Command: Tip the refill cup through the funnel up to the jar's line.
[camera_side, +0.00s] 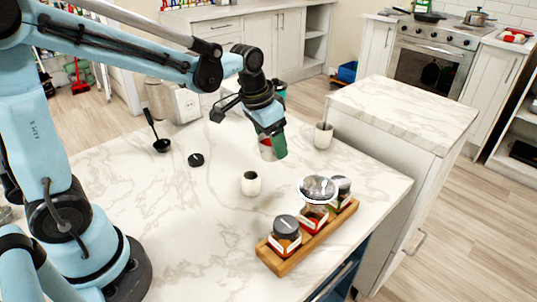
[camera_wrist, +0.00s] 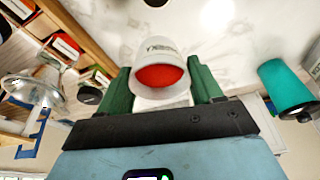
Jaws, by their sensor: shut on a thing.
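My gripper (camera_side: 272,143) is shut on the refill cup, a white cup (camera_side: 265,151) with red contents. In the wrist view the cup (camera_wrist: 158,48) sits between the green fingers (camera_wrist: 163,88), and its red fill (camera_wrist: 160,76) shows at the mouth. In the side view the fingers hide much of the cup, so its height above the counter is hard to tell. The silvery funnel (camera_side: 318,187) sits on the middle jar (camera_side: 313,218) in the wooden rack, to the cup's lower right. The funnel also shows at the left of the wrist view (camera_wrist: 32,88). The jar's line cannot be made out.
The wooden rack (camera_side: 282,266) also holds a front jar (camera_side: 286,238) and a rear jar (camera_side: 342,190). A small white pot (camera_side: 251,183), another white cup (camera_side: 323,136), a black lid (camera_side: 196,160), a ladle (camera_side: 161,145) and a teal tumbler (camera_wrist: 284,86) stand around. The left counter is mostly clear.

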